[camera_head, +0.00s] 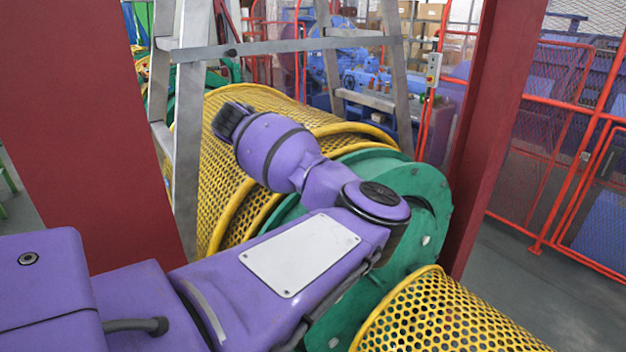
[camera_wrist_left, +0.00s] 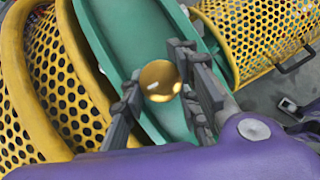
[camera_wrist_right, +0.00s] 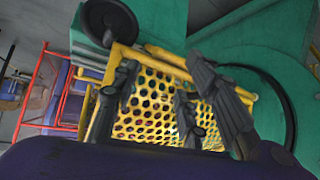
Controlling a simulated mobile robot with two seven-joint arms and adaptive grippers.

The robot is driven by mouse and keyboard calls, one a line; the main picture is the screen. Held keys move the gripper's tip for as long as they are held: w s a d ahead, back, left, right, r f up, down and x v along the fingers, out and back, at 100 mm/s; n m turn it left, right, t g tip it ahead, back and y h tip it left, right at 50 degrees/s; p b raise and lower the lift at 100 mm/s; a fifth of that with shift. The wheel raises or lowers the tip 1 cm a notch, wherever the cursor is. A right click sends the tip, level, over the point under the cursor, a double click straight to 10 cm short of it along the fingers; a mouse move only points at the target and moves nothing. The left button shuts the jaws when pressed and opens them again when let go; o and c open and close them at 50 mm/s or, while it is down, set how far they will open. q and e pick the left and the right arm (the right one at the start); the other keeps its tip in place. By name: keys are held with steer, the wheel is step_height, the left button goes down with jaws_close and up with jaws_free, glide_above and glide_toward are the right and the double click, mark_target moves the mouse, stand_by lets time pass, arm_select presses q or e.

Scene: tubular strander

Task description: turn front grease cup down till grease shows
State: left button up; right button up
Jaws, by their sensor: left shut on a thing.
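The grease cup (camera_wrist_left: 160,77) is a round brass cap in the left wrist view, seen against the green housing (camera_wrist_left: 125,50). My left gripper (camera_wrist_left: 162,88) has its dark fingers on both sides of the cup and is shut on it. In the head view my arm reaches over the machine and the cup cannot be made out. My right gripper (camera_wrist_right: 165,102) shows in its wrist view with its fingers apart and nothing between them; a yellow perforated guard (camera_wrist_right: 155,92) lies beyond.
Yellow perforated guards (camera_head: 281,101) flank the green ring (camera_head: 429,215) in the head view. A dark red post (camera_head: 505,110) stands at the right and a grey metal frame (camera_head: 187,130) behind the arm. Orange mesh fencing (camera_head: 560,90) is at the far right.

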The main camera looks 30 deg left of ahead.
arm_select(q)
steer(key=shift+w+a+r+m, duration=0.1)
steer(key=shift+a+r+m, duration=0.05)
steer(key=shift+r+m, duration=0.25)
steer(key=o, duration=1)
steer(key=shift+c, duration=0.2)
steer(key=shift+o, duration=0.5)
steer(key=shift+f, duration=0.2)
steer(key=v, duration=1.2)
